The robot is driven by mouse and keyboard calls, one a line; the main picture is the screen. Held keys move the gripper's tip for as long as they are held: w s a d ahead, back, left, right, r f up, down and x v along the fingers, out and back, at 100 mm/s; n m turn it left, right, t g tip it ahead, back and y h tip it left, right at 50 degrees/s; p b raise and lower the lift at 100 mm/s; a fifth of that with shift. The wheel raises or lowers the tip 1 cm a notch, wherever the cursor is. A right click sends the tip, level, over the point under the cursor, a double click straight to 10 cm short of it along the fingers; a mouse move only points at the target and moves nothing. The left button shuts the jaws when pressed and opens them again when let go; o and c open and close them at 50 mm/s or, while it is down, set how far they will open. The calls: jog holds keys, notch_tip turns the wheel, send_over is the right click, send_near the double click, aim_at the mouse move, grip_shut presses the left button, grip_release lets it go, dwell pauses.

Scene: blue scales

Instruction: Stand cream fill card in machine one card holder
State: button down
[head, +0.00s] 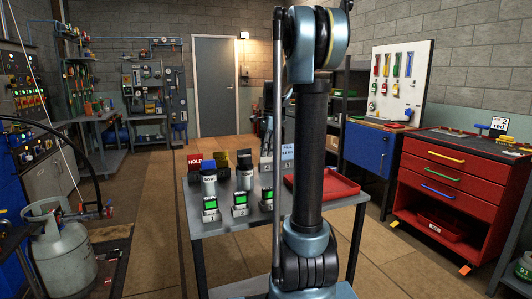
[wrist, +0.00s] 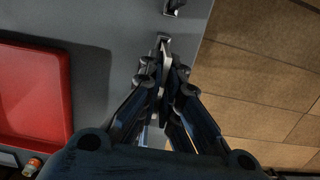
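My gripper (wrist: 165,68) is over the grey table in the wrist view. Its fingers are drawn close together on a thin pale strip (wrist: 165,60), seen edge-on, which looks like a card; its cream colour and lettering cannot be read. In the head view my arm hides the gripper. A pale card lettered FILL (head: 287,148) shows just left of the arm, at the back of the table. Three small devices with green screens stand at the table's front: left (head: 210,205), middle (head: 240,199), right (head: 267,195). Which has the machine one holder cannot be told.
A red tray (head: 342,184) lies on the table (head: 222,226) to the right, and shows at the wrist view's left. Coloured bins, one marked HOLD (head: 195,160), stand behind the devices. A small dark clip (wrist: 173,7) lies beyond my fingers, near the table edge.

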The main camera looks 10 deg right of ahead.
jog(key=c, duration=1.7)
grip_release()
jog(key=shift+r, duration=0.1)
jog(key=r, duration=0.4)
jog(key=d+r, duration=0.1)
jog(key=r, duration=0.6)
jog(key=shift+w+d+r, duration=0.2)
jog(key=shift+r, duration=0.1)
